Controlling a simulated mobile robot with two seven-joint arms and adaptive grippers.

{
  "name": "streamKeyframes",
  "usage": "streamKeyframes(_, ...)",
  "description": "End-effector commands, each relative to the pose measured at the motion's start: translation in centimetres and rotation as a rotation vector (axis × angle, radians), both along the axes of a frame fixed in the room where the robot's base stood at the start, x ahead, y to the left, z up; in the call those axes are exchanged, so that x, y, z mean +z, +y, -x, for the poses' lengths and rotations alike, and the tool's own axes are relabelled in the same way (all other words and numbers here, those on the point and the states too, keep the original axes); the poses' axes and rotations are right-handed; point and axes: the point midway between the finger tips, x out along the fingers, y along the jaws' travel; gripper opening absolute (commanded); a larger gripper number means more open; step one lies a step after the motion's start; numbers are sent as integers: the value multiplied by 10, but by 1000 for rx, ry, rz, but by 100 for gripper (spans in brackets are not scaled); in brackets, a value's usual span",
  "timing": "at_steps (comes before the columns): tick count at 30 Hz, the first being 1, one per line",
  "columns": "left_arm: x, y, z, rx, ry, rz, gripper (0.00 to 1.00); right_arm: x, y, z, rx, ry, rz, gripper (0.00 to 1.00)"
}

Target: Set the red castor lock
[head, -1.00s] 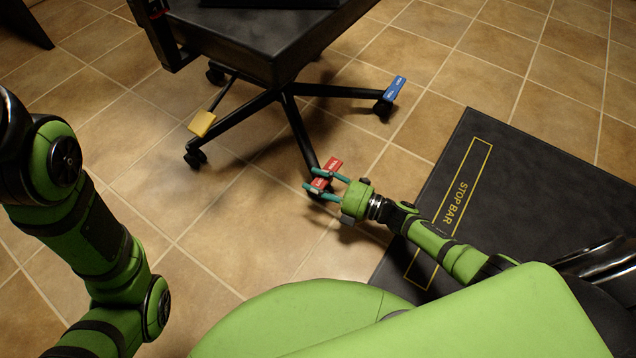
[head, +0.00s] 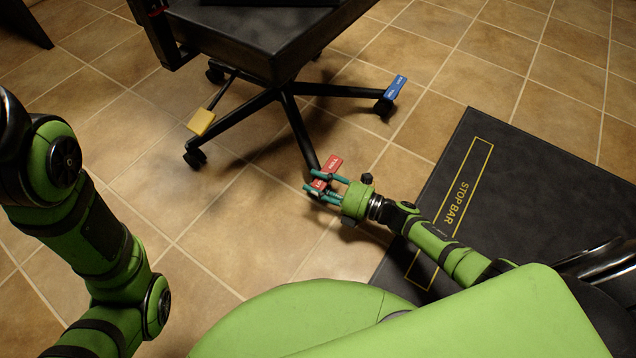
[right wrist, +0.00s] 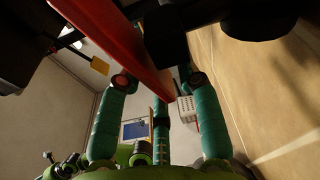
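The red castor lock (head: 331,164) is a flat lettered tab at the end of the chair leg nearest me. My right gripper (head: 322,186) is at this tab, with teal fingers on either side of its near part. In the right wrist view the red tab (right wrist: 135,45) runs long and edge-on above and between the spread fingers (right wrist: 160,84). The fingers look apart, and no firm grip on the tab shows. The castor under the red tab is mostly hidden. My left arm is at the left edge, but its gripper is out of frame.
The black chair base (head: 285,97) also carries a yellow tab (head: 201,122) at left and a blue tab (head: 396,87) at right. A dark mat marked STOP BAR (head: 500,215) lies at right. Tiled floor (head: 200,220) is clear between.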

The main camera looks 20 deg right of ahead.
Motion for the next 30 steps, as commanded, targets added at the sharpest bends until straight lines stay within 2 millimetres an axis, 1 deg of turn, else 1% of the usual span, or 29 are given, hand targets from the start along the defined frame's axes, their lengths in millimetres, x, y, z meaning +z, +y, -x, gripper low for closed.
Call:
streamKeyframes(8, 0, 1, -1, -2, 4, 5, 40, 0, 0, 0, 1, 0, -1, 41)
streamKeyframes(11, 0, 1, -1, -1, 6, 5, 40, 0, -3, 3, 1, 2, 0, 41)
streamKeyframes(14, 0, 1, -2, 0, 6, 4, 40, 0, -13, 12, -1, 3, 1, 41)
streamKeyframes(24, 0, 0, -2, 1, 6, 2, 40, 2, -63, 61, 0, 3, 2, 41)
streamKeyframes(27, 0, 0, -2, 2, 6, 2, 40, 3, -74, 72, 0, 2, 1, 41)
streamKeyframes(30, 0, 0, -2, 2, 5, 1, 40, 3, -82, 79, 0, 1, 0, 41)
